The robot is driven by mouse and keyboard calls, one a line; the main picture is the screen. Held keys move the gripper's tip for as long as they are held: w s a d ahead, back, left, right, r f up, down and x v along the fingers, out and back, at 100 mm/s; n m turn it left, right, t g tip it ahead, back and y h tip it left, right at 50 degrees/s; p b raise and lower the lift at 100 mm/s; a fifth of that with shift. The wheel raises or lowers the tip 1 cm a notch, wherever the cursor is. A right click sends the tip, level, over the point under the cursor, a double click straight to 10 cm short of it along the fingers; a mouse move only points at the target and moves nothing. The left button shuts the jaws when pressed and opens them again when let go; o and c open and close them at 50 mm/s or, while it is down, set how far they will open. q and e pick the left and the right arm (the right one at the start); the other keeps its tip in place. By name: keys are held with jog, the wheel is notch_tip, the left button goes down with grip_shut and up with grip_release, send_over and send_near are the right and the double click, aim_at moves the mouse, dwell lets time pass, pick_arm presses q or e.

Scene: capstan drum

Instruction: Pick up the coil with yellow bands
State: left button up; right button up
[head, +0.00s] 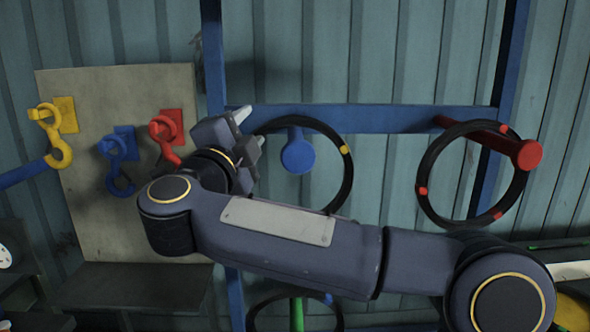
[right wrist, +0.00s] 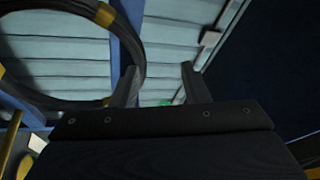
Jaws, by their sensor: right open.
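The coil with yellow bands (head: 348,178) is a black ring hanging on a blue peg (head: 297,153) of the blue rack in the head view. My right arm hides its lower left part. My right gripper (head: 250,128) is open and empty at the coil's left edge in the head view. In the right wrist view the coil (right wrist: 60,103) shows at upper left with several yellow bands, beside the open fingers (right wrist: 158,82); I cannot tell whether they touch it. My left gripper is not in view.
A black coil with red bands (head: 424,190) hangs on a red peg (head: 520,153) at right. A board (head: 95,235) at left carries yellow (head: 52,135), blue (head: 119,160) and red (head: 166,135) hooks. Another coil (head: 338,318) with a green peg (head: 296,314) shows below my arm.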

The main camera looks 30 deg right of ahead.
aim_at(273, 125)
jog(key=w+d+g+p, duration=0.1)
jog(key=d, duration=0.1)
jog(key=w+d+m+g, duration=0.1)
jog(key=d, duration=0.1)
jog(key=w+d+f+g+p, duration=0.1)
jog(key=w+d, duration=0.1)
jog(key=shift+d+m+h+p, duration=0.3)
jog(key=shift+d+m+p, duration=0.05)
jog(key=shift+m, duration=0.05)
jog(key=shift+c, duration=0.4)
jog(key=shift+s, duration=0.1)
grip_shut()
dwell(0.7)
jog(key=shift+r, duration=0.1)
